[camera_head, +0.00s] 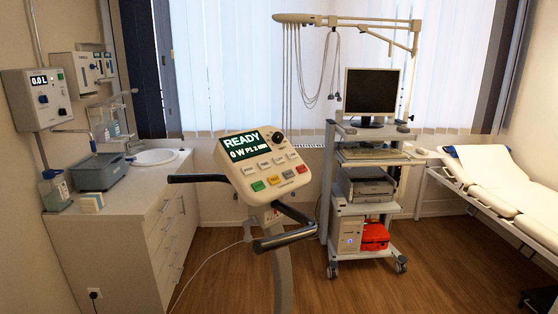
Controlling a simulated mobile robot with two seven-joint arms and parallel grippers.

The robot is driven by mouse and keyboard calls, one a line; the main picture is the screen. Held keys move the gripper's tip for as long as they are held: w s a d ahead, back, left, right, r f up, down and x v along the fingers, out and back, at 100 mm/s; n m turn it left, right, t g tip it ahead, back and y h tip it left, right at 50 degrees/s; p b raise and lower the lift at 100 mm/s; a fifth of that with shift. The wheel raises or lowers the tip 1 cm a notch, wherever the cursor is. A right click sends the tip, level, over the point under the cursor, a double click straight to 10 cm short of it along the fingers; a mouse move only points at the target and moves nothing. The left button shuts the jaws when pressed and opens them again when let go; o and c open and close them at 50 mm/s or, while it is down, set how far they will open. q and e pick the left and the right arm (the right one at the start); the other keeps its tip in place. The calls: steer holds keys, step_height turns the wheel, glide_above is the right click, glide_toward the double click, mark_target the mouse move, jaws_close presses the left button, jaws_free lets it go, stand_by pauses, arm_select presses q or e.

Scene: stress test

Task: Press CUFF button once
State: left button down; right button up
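A white exercise-bike console (224,155) stands on a post in the middle of the head view. Its dark screen (250,147) reads READY with a line of smaller text below. A black knob (277,138) sits right of the screen. Below are a row of white buttons (265,165) and a row of coloured ones, with a green button (258,186) at the left and a red button (302,169) at the right. The button labels are too small to read, so I cannot tell which is CUFF. Neither of my grippers is in view.
Dark handlebars (285,239) stick out around the console. A cabinet with a sink (156,157) stands at the left. A trolley with a monitor (371,91) stands behind at the right, beside a couch (490,175). A white cable crosses the floor.

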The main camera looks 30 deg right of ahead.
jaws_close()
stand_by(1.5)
